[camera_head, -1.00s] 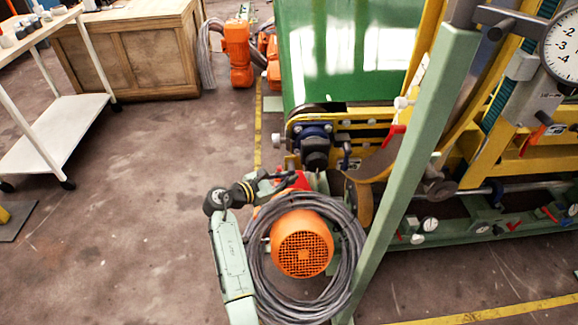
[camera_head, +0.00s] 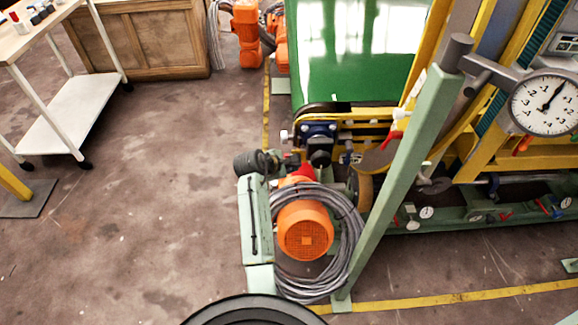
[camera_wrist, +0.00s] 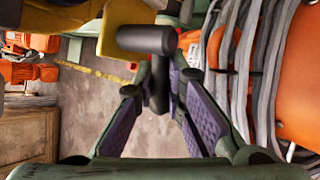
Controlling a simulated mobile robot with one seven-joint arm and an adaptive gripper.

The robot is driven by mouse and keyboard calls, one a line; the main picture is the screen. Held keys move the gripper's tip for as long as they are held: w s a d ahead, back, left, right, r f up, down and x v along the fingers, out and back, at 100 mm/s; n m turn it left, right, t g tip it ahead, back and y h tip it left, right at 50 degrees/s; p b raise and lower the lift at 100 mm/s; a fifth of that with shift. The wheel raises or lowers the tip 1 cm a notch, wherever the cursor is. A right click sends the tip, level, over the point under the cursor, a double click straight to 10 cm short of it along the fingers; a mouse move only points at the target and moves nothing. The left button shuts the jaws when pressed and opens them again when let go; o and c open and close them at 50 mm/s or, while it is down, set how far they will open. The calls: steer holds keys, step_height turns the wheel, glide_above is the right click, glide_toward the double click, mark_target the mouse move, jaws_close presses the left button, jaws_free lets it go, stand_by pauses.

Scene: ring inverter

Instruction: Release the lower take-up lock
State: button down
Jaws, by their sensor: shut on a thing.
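In the wrist view a black T-shaped handle (camera_wrist: 147,40) stands between the fingertips of my gripper (camera_wrist: 160,88). The two purple-padded fingers converge on its dark stem. Its crossbar sticks out beyond the fingertips, in front of a yellow part (camera_wrist: 122,28). In the head view my gripper (camera_head: 289,160) is small and partly hidden at the machine's left end, beside a red part (camera_head: 302,172) and just above the orange motor (camera_head: 305,230). The handle cannot be made out there. No label shows which lock it is.
A coil of grey cable (camera_head: 350,225) surrounds the motor, close to my fingers; it also shows in the wrist view (camera_wrist: 243,75). A green post (camera_head: 400,190) slants up to a dial gauge (camera_head: 545,103). The floor at left is clear up to a white cart (camera_head: 65,125).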

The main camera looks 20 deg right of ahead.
stand_by(0.4)
steer(key=c, duration=1.9)
jaws_free()
steer(key=v, duration=1.2)
steer(key=shift+d+r, duration=0.15)
steer(key=shift+s, duration=0.1)
